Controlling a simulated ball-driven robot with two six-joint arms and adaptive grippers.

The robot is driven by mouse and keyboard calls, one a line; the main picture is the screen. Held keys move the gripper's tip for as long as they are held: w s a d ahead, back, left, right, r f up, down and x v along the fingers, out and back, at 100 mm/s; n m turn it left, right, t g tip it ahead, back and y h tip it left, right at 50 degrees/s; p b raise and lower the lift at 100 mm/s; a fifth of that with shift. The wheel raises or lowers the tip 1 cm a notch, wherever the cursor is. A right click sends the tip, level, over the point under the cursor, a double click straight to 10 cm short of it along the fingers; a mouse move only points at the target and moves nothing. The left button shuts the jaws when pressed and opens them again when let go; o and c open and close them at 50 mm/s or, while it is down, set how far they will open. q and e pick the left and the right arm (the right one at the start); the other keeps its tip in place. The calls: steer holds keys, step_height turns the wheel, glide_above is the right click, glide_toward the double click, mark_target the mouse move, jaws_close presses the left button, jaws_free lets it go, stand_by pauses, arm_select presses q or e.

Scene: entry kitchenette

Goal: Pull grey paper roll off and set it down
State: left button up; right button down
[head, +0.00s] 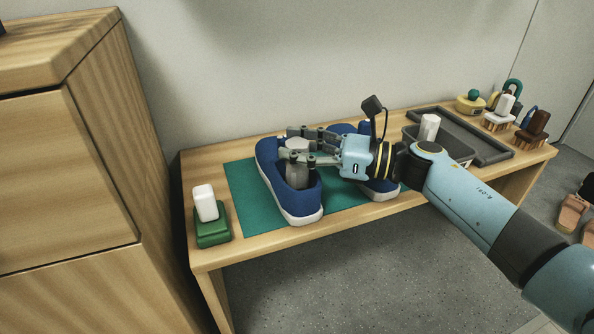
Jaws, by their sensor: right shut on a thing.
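A grey paper roll (296,174) stands in the opening of the nearer blue shoe (270,160). My right gripper (296,150) reaches in from the right and is shut on the roll, with its fingers around the upper part. The shoe has a white sole and rests on a green mat (246,190) on the wooden bench. A second blue shoe (383,190) lies behind my right gripper and is partly hidden by it. I cannot tell whether the roll touches the inside of the shoe. My left gripper is not in view.
A green block with a white piece (205,203) stands at the bench's left end. A grey bin (462,150) with a white roll (429,127), a dark tray (490,150) and several brushes (501,121) are at the right. A wooden cabinet (70,150) borders the left.

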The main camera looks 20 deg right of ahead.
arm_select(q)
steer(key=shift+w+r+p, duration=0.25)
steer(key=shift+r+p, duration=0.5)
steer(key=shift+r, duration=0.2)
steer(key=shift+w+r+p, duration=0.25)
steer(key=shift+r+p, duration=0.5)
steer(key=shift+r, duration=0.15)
arm_select(e)
steer(key=shift+r, duration=2.45)
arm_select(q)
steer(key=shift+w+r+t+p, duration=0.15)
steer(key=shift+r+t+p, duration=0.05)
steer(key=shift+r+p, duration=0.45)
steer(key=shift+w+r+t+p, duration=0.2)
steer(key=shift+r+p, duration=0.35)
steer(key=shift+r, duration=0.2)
arm_select(e)
steer(key=shift+r, duration=2)
